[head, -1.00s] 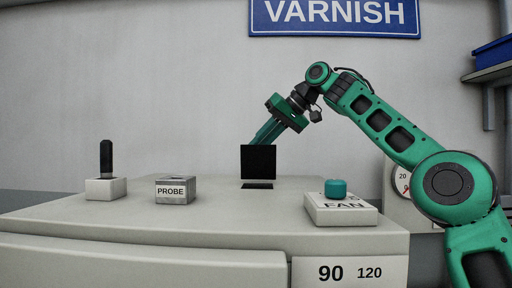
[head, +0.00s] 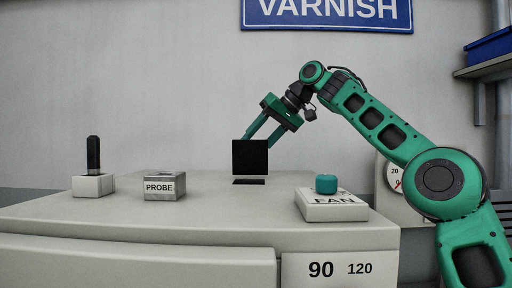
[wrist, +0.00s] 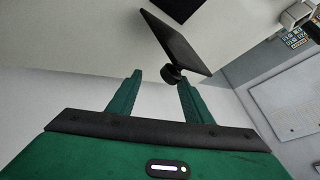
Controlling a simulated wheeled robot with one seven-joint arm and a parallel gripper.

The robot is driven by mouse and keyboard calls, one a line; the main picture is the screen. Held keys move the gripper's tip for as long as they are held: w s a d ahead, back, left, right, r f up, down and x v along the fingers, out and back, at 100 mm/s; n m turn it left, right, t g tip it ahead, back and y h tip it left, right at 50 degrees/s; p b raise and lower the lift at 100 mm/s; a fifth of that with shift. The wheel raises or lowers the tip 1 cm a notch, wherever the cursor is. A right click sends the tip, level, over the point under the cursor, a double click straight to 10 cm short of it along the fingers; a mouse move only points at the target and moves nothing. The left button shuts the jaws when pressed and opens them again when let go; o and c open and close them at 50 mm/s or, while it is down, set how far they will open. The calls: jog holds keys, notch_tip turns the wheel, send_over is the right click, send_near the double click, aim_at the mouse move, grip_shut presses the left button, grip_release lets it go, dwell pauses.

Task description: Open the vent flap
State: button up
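The vent flap is a black square plate (head: 250,156) standing upright on the grey cabinet top, with the dark vent opening (head: 249,181) in front of its lower edge. In the wrist view the flap (wrist: 178,42) shows edge-on and slanted, with a round black knob (wrist: 172,74) on its near side. My gripper (head: 259,136) is behind the flap; its fingertips are partly hidden by it in the head view. In the wrist view my gripper (wrist: 160,80) has its fingers spread, with the knob close to the right fingertip. Whether they touch is unclear.
On the cabinet top stand a black lever on a white base (head: 93,184), a PROBE block (head: 165,187) to the left, and a FAN box (head: 331,205) with a teal button (head: 326,184) to the right. A dial (head: 393,179) is behind my arm.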

jog(key=shift+r, duration=0.25)
dwell(0.4)
jog(key=s+d+r, duration=0.1)
jog(key=s+d, duration=0.2)
jog(key=d, duration=0.3)
jog(key=s+d+r, duration=0.2)
jog(key=s+d, duration=0.2)
jog(key=d, duration=0.3)
jog(key=shift+d, duration=0.3)
dwell(0.7)
jog(key=shift+r, duration=0.1)
dwell(0.4)
